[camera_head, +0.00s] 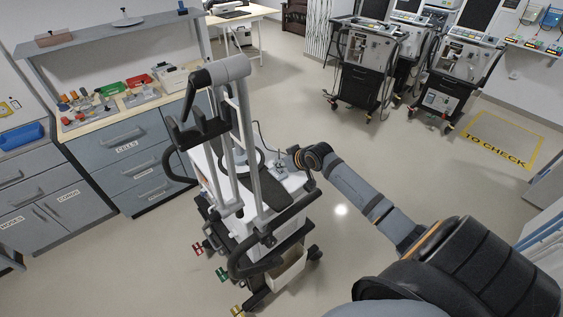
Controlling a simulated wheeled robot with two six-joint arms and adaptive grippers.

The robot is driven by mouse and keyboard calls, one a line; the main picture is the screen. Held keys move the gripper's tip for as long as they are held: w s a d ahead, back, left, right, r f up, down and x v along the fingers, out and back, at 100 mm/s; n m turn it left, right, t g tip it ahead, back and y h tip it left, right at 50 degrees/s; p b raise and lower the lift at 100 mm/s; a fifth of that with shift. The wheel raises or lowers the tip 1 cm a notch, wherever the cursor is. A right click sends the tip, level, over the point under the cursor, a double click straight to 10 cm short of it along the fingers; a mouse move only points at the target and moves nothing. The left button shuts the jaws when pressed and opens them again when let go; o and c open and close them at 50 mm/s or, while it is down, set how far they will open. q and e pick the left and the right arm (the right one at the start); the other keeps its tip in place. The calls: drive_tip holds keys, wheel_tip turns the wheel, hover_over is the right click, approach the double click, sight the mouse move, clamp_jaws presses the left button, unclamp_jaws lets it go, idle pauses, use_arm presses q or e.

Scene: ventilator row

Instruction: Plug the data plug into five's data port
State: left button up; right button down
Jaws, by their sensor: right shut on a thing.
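A white ventilator on a wheeled cart (298,184) stands in front of me, with grey posts and a dark handle rising over it. I cannot read a number on it. My right arm reaches in from the lower right, and its gripper (281,172) is low over the cart's white top, behind the posts. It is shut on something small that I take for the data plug. The plug itself is too small and hidden to make out. A thin dark cable (256,131) curves up near the gripper. The data port cannot be made out. My left gripper is not in view.
A drawer cabinet (125,150) with red and green trays stands at the left, under a shelf (110,32). Several ventilators on carts (366,60) stand at the back right. A yellow-marked floor area (500,140) lies at the right. The floor between is clear.

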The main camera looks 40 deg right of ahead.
drive_tip(key=shift+f+b, duration=0.45)
drive_tip(key=shift+f, duration=0.5)
idle(1.1)
drive_tip(key=c, duration=1.2)
unclamp_jaws()
drive_tip(key=shift+r, duration=0.1)
drive_tip(key=shift+s+d+r, duration=0.1)
drive_tip(key=shift+s+r, duration=0.1)
drive_tip(key=shift+s, duration=0.05)
drive_tip(key=v, duration=0.5)
drive_tip(key=shift+s+d+r, duration=0.1)
drive_tip(key=shift+s+d, duration=0.05)
drive_tip(key=shift+s, duration=0.05)
drive_tip(key=shift+s+a+r, duration=0.2)
drive_tip(key=shift+s+r, duration=0.2)
drive_tip(key=shift+r, duration=0.1)
